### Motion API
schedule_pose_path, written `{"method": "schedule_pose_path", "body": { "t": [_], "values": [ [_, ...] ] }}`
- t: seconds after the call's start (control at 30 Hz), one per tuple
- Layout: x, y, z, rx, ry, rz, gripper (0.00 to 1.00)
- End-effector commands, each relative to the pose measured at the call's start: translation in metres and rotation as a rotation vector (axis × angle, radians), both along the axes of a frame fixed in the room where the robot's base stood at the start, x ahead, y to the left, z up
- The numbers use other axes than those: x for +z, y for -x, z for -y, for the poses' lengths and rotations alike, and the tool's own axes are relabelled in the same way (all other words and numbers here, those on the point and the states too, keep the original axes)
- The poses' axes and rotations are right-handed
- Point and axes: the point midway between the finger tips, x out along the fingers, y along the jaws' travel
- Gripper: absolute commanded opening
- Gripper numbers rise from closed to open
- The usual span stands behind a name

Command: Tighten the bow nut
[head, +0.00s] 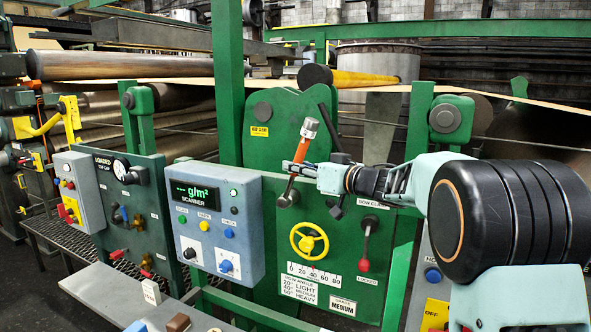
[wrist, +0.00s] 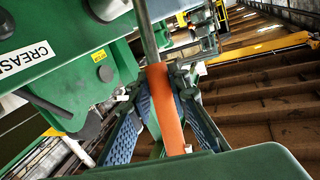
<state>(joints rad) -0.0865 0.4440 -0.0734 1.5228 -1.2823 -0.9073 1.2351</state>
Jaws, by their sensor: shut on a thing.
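My gripper (head: 308,170) is shut on the orange handle of a tool (head: 301,151), in front of the green machine plate. In the wrist view the orange handle (wrist: 165,110) lies between the blue-padded fingers of my gripper (wrist: 163,98). The yellow handwheel (head: 309,243) is below the tool, above a 0 to 80 scale (head: 314,273) with a red mark near 40. A red-knobbed lever (head: 365,262) hangs by the LOCKED label. I cannot make out the bow nut for sure.
The grey scanner box (head: 213,225) stands left of the plate, and a LOADED panel (head: 130,185) is further left. Rolls and a tan web (head: 480,93) run behind. A grey ledge (head: 105,295) lies low in front.

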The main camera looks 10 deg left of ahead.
Motion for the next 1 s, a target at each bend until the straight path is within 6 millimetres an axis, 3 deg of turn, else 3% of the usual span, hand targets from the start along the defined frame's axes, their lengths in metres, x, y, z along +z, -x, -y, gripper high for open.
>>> {"method": "schedule_pose_path", "body": {
  "t": [1.0],
  "values": [
    [-0.0038, 0.0028, 0.0077, 0.0, -0.074, 0.026, 0.0]
  ]
}}
